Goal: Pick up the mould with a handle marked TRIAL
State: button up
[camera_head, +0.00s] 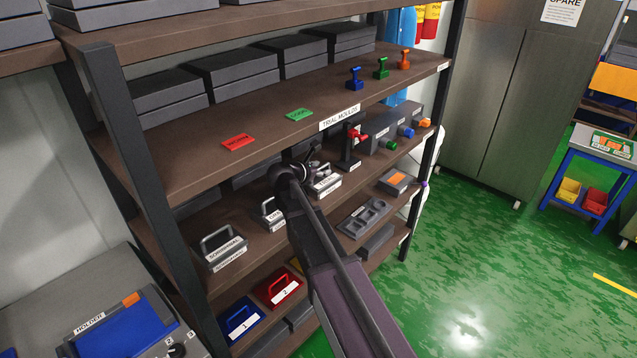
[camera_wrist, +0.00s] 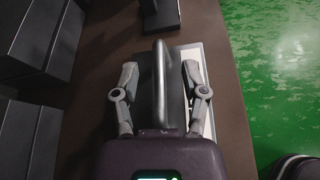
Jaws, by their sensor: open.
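A grey mould with a bar handle (camera_head: 325,184) stands on the middle shelf. Its white front label is too small to read in the head view. In the wrist view its handle (camera_wrist: 160,85) runs between the two fingers, and its pale label strip (camera_wrist: 208,115) shows at the right. My gripper (camera_head: 308,168) is at this mould, and in the wrist view my gripper (camera_wrist: 159,80) is open, one finger on each side of the handle, with a gap on both sides. My arm hides part of the mould in the head view.
Two more handled moulds, one partly hidden (camera_head: 270,214) and one at the left (camera_head: 220,248), stand on the same shelf.

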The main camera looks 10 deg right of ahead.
grip_shut()
jog(key=shift+r, duration=0.2)
jog(key=shift+r+p, duration=1.75)
jog(key=shift+p, duration=0.2)
jog(key=s+r+p, duration=0.1)
jog(key=s, duration=1.5)
jog(key=shift+r, duration=0.1)
